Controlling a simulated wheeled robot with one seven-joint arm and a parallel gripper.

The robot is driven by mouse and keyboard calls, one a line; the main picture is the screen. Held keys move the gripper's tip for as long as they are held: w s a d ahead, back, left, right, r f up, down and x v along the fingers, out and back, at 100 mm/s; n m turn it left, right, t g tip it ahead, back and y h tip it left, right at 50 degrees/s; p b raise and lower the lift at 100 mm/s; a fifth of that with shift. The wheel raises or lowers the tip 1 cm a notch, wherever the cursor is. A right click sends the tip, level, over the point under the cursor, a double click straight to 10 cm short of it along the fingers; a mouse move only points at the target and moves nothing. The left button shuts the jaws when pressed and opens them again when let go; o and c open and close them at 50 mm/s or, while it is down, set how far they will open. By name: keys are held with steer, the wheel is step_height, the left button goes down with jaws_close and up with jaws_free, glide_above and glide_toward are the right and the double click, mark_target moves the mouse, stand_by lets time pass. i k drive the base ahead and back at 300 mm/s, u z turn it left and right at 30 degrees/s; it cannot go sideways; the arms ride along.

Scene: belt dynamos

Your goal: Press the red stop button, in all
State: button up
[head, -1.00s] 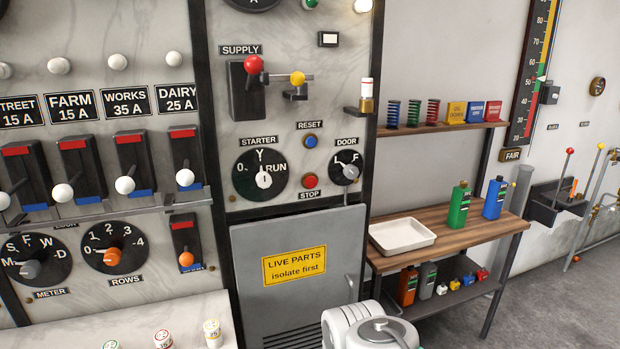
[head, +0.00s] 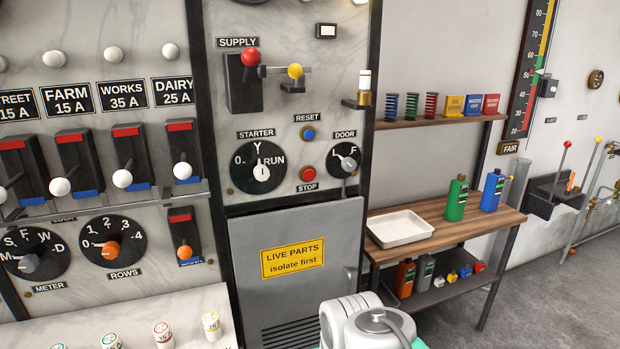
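The red stop button (head: 308,174) is a small round red button on the marble panel, just above its STOP label (head: 307,187). It sits between the starter dial (head: 258,166) and the door dial (head: 344,158), below the blue reset button (head: 308,133). Nothing covers it. A white and grey part of my arm (head: 365,325) shows at the bottom edge, well below the button. My gripper is not in view.
A grey door (head: 300,225) with a yellow "LIVE PARTS isolate first" sign (head: 293,258) is below the button. Supply lever (head: 250,58) with red knob is above. A wooden bench (head: 460,222) with a white tray (head: 400,228) and bottles stands right.

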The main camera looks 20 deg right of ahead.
mark_target(309, 174)
steer(key=z, duration=1.3)
steer(key=i, duration=0.65)
steer(key=u, duration=2.6)
